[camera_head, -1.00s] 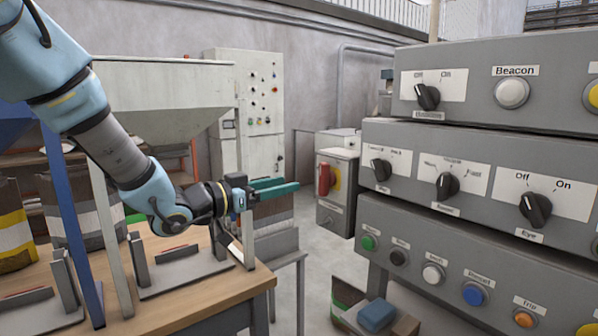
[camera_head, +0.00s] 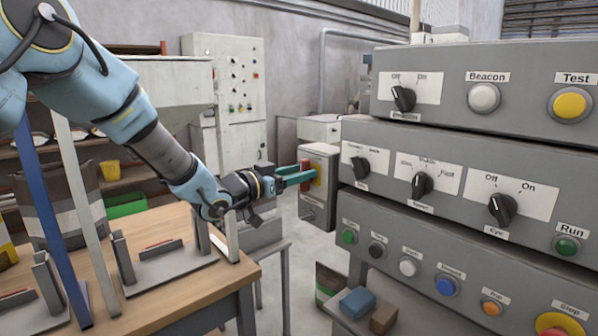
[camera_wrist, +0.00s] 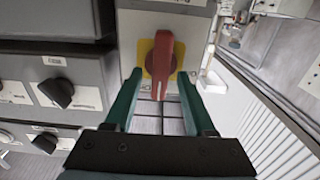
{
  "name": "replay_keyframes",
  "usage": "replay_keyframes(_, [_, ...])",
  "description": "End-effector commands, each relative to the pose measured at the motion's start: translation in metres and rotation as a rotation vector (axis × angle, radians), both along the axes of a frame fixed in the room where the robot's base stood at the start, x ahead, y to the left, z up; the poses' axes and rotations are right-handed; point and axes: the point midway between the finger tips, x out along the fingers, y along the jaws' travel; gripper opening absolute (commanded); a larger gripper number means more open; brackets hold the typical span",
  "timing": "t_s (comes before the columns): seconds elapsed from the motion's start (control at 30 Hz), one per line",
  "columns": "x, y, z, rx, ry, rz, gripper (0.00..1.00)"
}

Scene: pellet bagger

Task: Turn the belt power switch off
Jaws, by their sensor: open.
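A red rotary handle (camera_head: 305,167) on a yellow plate (camera_head: 319,179) is on the front of a grey box (camera_head: 318,207) beyond the panel stack. I take it for the belt power switch; its label is not readable. In the wrist view the red handle (camera_wrist: 164,66) stands out from the yellow plate (camera_wrist: 147,72), its long grip running up and down the picture. My gripper (camera_wrist: 159,78) is open, its teal fingers one on each side of the handle, with gaps showing. In the head view my gripper (camera_head: 298,177) reaches the box from the left and partly hides the handle.
Stacked grey control panels (camera_head: 455,152) with black knobs and coloured buttons stand close on the right. A wooden table (camera_head: 180,279) with metal brackets is at left. A white cabinet (camera_head: 232,130) stands behind. Blue and brown blocks (camera_head: 358,301) lie low in front.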

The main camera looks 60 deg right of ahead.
Motion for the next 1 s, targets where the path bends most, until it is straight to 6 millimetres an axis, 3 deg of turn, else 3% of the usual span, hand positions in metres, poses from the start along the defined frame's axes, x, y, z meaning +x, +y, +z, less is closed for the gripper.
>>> replay_keyframes(0.1, [0.0002, 0.0002, -0.0002, 0.000, 0.000, 0.000, 0.54])
replay_keyframes(0.6, [0.0002, 0.0004, 0.0000, 0.000, 0.000, 0.000, 0.00])
replay_keyframes(1.0, [0.0017, 0.0004, 0.0002, 0.015, 0.049, 0.001, 0.00])
